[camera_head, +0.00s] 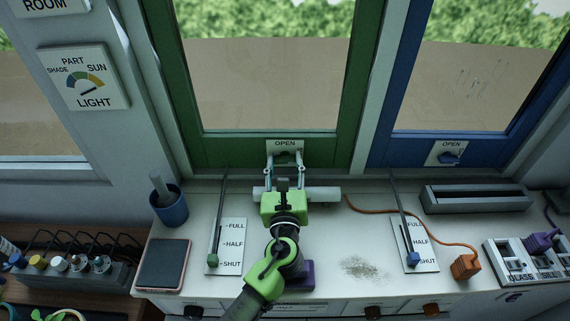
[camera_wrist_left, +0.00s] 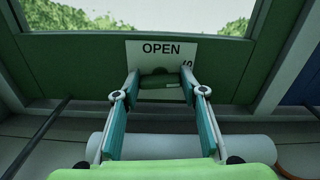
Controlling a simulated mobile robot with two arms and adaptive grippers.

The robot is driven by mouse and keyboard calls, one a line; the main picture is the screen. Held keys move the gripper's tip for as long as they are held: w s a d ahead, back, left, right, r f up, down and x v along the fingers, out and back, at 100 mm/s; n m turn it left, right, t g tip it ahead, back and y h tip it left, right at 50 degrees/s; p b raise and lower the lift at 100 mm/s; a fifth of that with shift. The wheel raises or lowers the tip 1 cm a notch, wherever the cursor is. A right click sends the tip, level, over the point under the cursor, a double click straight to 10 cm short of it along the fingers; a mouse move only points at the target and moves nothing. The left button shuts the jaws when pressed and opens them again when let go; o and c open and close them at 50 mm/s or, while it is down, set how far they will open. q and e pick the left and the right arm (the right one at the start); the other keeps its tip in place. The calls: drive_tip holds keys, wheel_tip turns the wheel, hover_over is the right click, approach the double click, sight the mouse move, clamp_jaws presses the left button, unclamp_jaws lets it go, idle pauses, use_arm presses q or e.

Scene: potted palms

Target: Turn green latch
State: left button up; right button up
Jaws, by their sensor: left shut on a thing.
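The green-framed window (camera_head: 255,145) stands at the back, with a white plate marked OPEN (camera_head: 285,143) on its bottom rail. The green latch sits on this plate and shows in the left wrist view (camera_wrist_left: 160,84) as a dark green bar lying about level, below the word OPEN. My left gripper (camera_head: 285,160) reaches up to the plate, its two fingertips (camera_wrist_left: 162,76) on either side of the latch and closed on it. The fingers hide part of the plate, with only part of a second marking showing at its right edge. My right gripper is not in view.
A pale roll (camera_head: 325,194) lies on the sill below my gripper. A blue cup (camera_head: 171,208), a tablet (camera_head: 163,264) and two FULL-HALF-SHUT sliders (camera_head: 231,240) stand nearby. The blue window (camera_head: 400,150) has its own latch (camera_head: 449,158). An orange cable (camera_head: 400,238) crosses the right side.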

use_arm(q)
drive_tip(key=shift+n, duration=0.8)
drive_tip(key=o, duration=1.1)
drive_tip(key=shift+o, duration=0.2)
drive_tip(key=shift+s, duration=3.8)
